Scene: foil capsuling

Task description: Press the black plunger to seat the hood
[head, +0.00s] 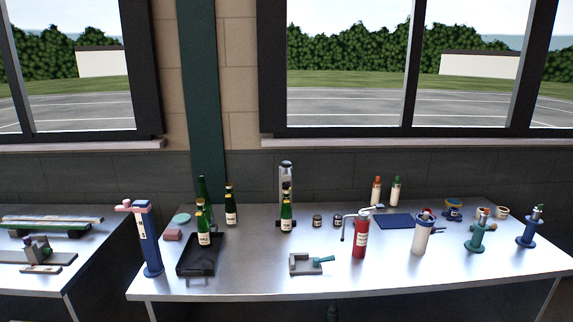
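A grey upright stand (286,172) with a silver top stands at the back middle of the metal bench. A green bottle (286,218) with a pale label and dark neck stands upright directly in front of it. The bottle hides the stand's lower middle, and I cannot tell whether the two touch. A black plunger cannot be picked out for certain at this size, nor can a separate hood on the bottle's neck. Neither of my grippers shows in the head view.
A black tray (187,268) with a bottle (204,232) is left of centre. A grey clamp (304,264), red extinguisher-like bottle (360,238) and white canister (421,238) stand towards the front. A blue post (151,245) with pink top marks the left end. Bare bench lies along the front.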

